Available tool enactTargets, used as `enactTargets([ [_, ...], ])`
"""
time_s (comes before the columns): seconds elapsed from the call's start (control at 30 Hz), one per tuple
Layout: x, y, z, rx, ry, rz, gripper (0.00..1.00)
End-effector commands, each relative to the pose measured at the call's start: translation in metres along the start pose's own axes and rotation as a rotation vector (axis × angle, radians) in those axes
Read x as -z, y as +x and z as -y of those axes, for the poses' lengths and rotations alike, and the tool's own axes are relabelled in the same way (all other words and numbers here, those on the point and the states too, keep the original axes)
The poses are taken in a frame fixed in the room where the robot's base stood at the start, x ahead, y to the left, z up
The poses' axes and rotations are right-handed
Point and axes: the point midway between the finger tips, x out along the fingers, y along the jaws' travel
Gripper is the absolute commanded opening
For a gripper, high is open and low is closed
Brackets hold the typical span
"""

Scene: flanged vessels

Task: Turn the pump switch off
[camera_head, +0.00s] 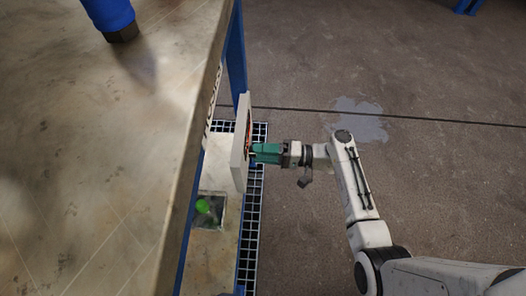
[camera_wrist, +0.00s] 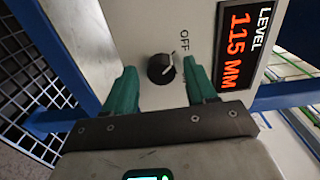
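The pump switch is a round black knob (camera_wrist: 160,69) with a white pointer, on a pale control panel (camera_wrist: 130,25). The pointer is tilted up and right in the wrist view, toward the printed word OFF (camera_wrist: 184,42). My gripper (camera_wrist: 159,74) is open, with one teal finger on each side of the knob and a gap to it on both sides. In the head view, my gripper (camera_head: 257,152) is at the front face of the panel (camera_head: 239,160), which hides the fingertips and knob there. Contact with the panel is unclear.
A large stained metal surface (camera_head: 100,150) with a blue frame (camera_head: 236,60) lies to the left. A dark grating (camera_head: 250,230) runs below the panel. The floor (camera_head: 430,70) to the right is open.

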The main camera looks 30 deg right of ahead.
Motion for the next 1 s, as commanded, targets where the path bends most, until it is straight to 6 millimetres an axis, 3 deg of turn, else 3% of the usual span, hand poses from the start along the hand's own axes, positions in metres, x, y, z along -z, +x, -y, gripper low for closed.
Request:
enactTargets([
  [0.37, 0.001, -0.005, 0.001, 0.001, 0.0, -0.002, 0.61],
  [0.8, 0.002, -0.081, 0.002, 0.001, 0.0, -0.004, 0.61],
  [1.0, 0.001, -0.103, 0.001, 0.0, -0.001, -0.003, 0.61],
])
